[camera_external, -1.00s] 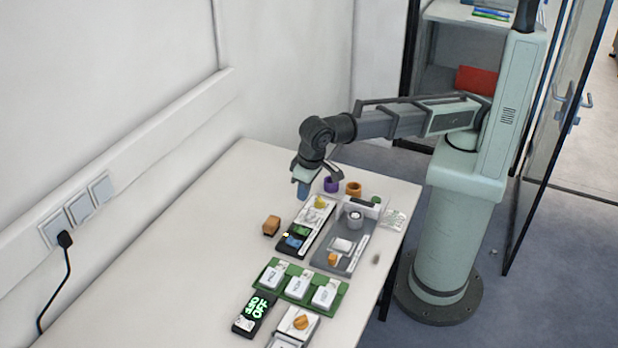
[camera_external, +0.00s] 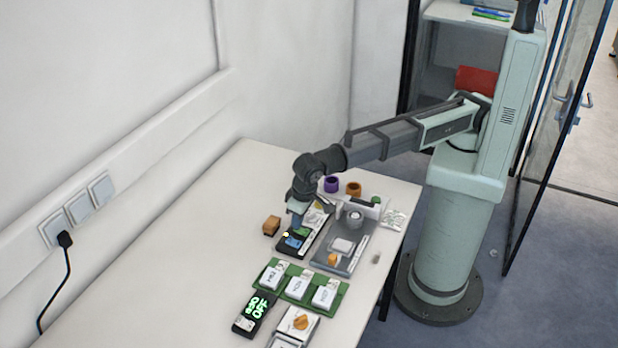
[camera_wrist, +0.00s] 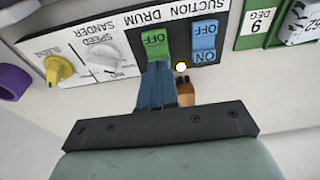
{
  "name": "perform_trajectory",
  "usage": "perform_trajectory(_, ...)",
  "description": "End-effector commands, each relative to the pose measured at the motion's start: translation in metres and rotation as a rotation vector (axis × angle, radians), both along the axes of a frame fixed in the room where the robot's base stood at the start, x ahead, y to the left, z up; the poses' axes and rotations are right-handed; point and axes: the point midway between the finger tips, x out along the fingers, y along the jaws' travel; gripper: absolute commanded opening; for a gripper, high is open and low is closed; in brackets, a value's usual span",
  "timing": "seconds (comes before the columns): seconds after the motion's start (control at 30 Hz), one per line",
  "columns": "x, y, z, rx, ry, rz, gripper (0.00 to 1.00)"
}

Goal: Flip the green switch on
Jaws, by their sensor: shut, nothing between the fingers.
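The green switch (camera_wrist: 155,43) sits on the black control panel (camera_wrist: 128,48) in the wrist view, with OFF legible on it. Beside it is the blue switch (camera_wrist: 204,42), with OFF and ON lettering, and a lit lamp (camera_wrist: 181,67). My gripper (camera_wrist: 157,68) is shut and empty. Its blue fingertips are at the near edge of the green switch; I cannot tell whether they touch.
A yellow knob (camera_wrist: 59,69) and a grey-white knob (camera_wrist: 105,57) sit on the panel. An orange-brown block (camera_external: 271,225) stands left of it. A grey fixture (camera_external: 350,250) lies to the right, and a green tray (camera_external: 342,297) with white boxes lies in front. The table's left side is clear.

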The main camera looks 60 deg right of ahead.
Motion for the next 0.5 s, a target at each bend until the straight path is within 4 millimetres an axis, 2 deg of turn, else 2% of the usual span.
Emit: perform_trajectory(0.5,0.0041,0.0000,-0.0071,0.000,0.001,0.000,0.00)
